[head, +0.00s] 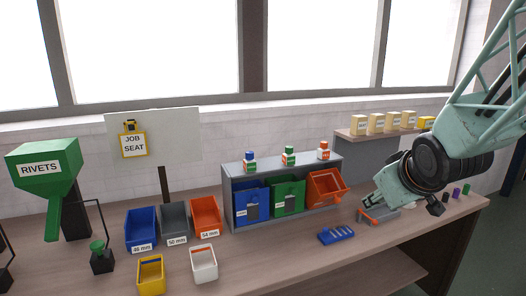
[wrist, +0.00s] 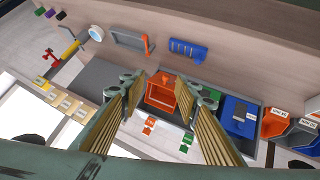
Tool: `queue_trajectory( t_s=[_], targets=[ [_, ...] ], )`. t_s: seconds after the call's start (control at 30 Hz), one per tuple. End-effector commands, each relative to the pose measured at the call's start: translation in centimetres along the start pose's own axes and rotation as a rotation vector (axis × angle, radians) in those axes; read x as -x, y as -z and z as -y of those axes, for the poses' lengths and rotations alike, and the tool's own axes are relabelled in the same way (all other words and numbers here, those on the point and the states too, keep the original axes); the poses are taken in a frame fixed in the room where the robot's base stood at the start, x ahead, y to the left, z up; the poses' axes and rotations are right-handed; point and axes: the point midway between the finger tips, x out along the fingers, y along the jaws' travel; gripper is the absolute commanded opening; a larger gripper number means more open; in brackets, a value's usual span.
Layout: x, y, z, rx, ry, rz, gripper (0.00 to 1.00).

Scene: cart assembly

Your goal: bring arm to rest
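My arm reaches in from the right of the head view, with its teal wrist and black joint above the right part of the bench. My gripper shows in the wrist view (wrist: 160,84), its two ribbed fingers spread apart with nothing between the pads. The orange tilted bin (wrist: 160,92) appears beyond the gap between the fingers, apart from them. The same bin (head: 326,187) stands at the right end of the grey shelf in the head view. The fingertips are hard to make out in the head view.
The grey shelf (head: 285,225) holds blue and green bins, with small bottles on top. A blue rack (head: 336,235) and a grey-orange frame (head: 372,217) lie on the bench near my wrist. Labelled boxes (head: 376,122) stand behind it. Small bins and a green rivet hopper (head: 43,165) are at left.

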Motion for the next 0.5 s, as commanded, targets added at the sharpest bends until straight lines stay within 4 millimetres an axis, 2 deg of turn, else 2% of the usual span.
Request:
queue_trajectory(
  t_s=[0.5],
  targets=[
    [9.0, -3.3, 2.6, -0.107, 0.006, 0.131, 0.3]
  ],
)
